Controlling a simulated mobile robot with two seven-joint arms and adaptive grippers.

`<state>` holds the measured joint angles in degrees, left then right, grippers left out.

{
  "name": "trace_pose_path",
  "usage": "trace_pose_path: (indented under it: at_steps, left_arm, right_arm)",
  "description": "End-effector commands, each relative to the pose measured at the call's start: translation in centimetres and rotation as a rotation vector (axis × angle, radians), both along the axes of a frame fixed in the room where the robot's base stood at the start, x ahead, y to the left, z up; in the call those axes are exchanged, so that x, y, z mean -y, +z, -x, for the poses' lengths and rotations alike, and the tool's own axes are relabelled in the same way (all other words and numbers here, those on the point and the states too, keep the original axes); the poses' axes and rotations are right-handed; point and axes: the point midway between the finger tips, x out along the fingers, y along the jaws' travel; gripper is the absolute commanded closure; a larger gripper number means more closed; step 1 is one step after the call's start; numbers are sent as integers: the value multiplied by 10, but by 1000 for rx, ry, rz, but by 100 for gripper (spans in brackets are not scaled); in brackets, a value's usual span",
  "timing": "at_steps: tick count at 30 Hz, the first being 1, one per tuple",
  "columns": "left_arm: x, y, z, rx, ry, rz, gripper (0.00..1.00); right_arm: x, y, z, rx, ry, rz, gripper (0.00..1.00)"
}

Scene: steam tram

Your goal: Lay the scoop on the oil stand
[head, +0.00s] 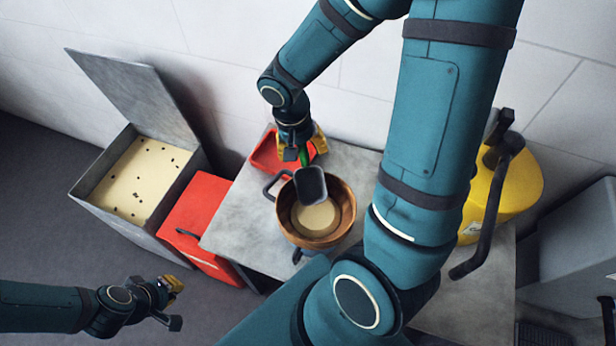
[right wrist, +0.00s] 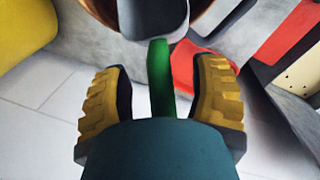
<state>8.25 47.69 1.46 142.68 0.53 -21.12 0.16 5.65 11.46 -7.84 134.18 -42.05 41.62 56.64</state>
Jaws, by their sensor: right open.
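My right gripper (head: 303,147) is open at the handle, over a red tray (head: 265,158). In the right wrist view the handle lies between its yellow-padded fingers (right wrist: 160,105), with gaps on both sides. I cannot tell whether the pan rests on the bowl's rim. A grey stand (head: 235,225) bears the bowl and tray; which surface is the oil stand is unclear. My left gripper (head: 172,304) is low at left, empty, fingers apart.
The copper bowl (head: 346,212) holds something pale. At left are a red box (head: 195,220) and an open grey bin (head: 95,190) of pale, dark-specked material. A yellow can (head: 520,185) with a black handle stands right, partly behind my right arm. The wall is close behind.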

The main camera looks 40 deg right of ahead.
Motion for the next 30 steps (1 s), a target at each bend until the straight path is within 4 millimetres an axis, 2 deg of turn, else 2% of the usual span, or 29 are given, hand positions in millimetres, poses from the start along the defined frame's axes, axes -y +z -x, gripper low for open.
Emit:
trace_pose_path:
  at_steps: [3, 10, 11, 15, 16, 30]
  left_arm:
    - [0, -2, 0, 0, 0, -1, 100]
    - [0, -1, 0, 0, 0, 0, 100]
    - [0, -1, 0, 0, 0, -1, 100]
    - [0, -1, 0, 0, 0, 0, 100]
    - [0, -1, 0, 0, 0, 0, 100]
    - [0, -1, 0, 0, 0, 0, 100]
  right_arm:
    - [1, -8, 1, -1, 1, -1, 41]
    - [1, -9, 1, 1, 0, 0, 41]
    - [1, -9, 1, 1, 0, 0, 46]
    - [1, -8, 1, 1, 0, 0, 95]
    - [1, -8, 1, 1, 0, 0, 100]
    - [1, -7, 1, 1, 0, 0, 100]
